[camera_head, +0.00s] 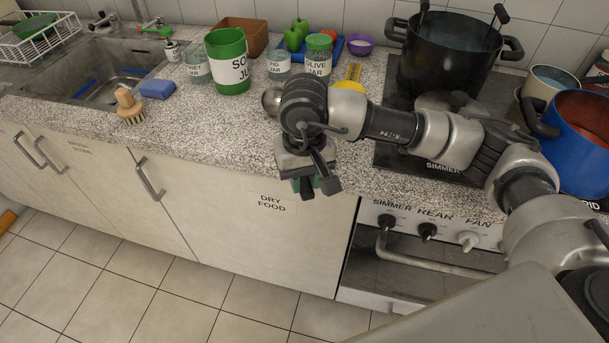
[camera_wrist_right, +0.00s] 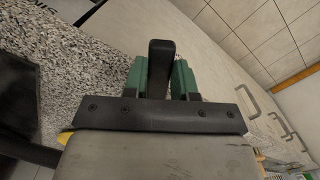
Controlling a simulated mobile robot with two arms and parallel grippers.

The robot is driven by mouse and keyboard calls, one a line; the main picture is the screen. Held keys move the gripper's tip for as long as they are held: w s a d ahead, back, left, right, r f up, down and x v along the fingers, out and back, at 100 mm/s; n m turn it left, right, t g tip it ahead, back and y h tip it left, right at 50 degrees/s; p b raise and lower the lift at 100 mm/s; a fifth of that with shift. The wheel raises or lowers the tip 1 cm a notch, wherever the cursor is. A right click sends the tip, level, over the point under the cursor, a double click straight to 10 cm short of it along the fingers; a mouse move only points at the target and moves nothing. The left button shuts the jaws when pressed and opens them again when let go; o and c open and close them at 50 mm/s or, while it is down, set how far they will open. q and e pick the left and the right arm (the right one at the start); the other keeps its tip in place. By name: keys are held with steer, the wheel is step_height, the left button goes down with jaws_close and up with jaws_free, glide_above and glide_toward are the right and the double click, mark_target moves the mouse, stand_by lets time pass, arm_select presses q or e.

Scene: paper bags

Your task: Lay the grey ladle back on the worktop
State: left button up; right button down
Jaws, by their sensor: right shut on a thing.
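My right gripper (camera_head: 310,186) hangs just off the front edge of the worktop (camera_head: 220,134), above the cupboard front marked DRY FOOD. Its green fingers, also seen in the right wrist view (camera_wrist_right: 161,78), are shut on a dark grey bar, which looks like the handle of the grey ladle (camera_wrist_right: 160,62). The bar stands up between the fingers in that view. The ladle's bowl is not clearly seen; a rounded grey metal thing (camera_head: 271,100) shows left of my wrist, and I cannot tell whether it belongs to the ladle. My left gripper is not in view.
Bare worktop lies left of my wrist, up to a brush (camera_head: 129,104) and blue sponge (camera_head: 158,89). A black pot (camera_head: 444,58) is on the hob; a blue pot (camera_head: 582,150) stands right. A yellow utensil (camera_head: 352,80) lies behind my wrist.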

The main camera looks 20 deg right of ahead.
steer(key=c, duration=0.8)
jaws_free()
step_height(320, 180, up, 11)
steer(key=shift+f+b, duration=0.1)
steer(key=shift+b, duration=0.35)
